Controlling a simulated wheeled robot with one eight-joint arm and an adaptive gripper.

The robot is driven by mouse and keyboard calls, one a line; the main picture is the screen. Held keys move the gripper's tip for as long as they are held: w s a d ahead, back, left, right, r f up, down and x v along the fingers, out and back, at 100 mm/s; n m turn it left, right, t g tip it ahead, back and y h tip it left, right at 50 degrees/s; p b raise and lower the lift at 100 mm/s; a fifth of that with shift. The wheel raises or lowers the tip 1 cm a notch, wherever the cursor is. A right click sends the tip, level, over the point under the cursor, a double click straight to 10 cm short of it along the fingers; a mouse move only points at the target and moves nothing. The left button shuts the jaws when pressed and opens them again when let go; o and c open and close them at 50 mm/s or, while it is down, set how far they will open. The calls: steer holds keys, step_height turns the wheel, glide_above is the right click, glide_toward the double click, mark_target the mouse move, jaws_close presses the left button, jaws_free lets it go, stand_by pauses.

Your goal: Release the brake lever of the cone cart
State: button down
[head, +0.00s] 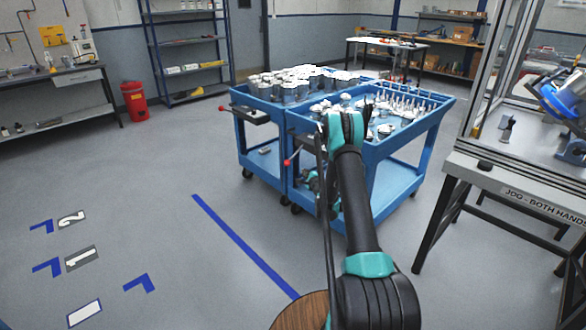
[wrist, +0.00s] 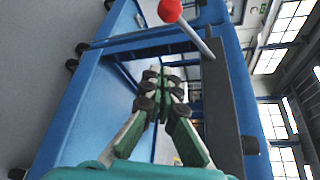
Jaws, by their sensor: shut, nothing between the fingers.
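Two blue carts stand side by side in the head view. The right cart (head: 425,122) carries slim upright pointed parts (head: 405,97) that look like cones. Its brake lever, with a red knob (head: 287,162), sticks out at the near left corner. In the wrist view the red knob (wrist: 169,10) is at the top, on a thin metal rod (wrist: 197,40) running to a dark bar (wrist: 228,100). My gripper (wrist: 162,78) is shut and empty, its fingertips below the knob in the picture and apart from the lever. In the head view my arm hides part of the cart.
The left cart (head: 240,98) carries round metal housings (head: 285,88) and has its own red-knobbed lever (head: 222,108). A machine bench (head: 510,185) stands at the right. The floor to the left is open, with blue markings (head: 240,240).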

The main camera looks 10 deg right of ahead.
steer(key=shift+w, duration=0.1)
steer(key=w+a, duration=0.5)
steer(key=w, duration=0.2)
steer(key=shift+w+f, duration=0.15)
steer(key=shift+w, duration=0.25)
stand_by(0.4)
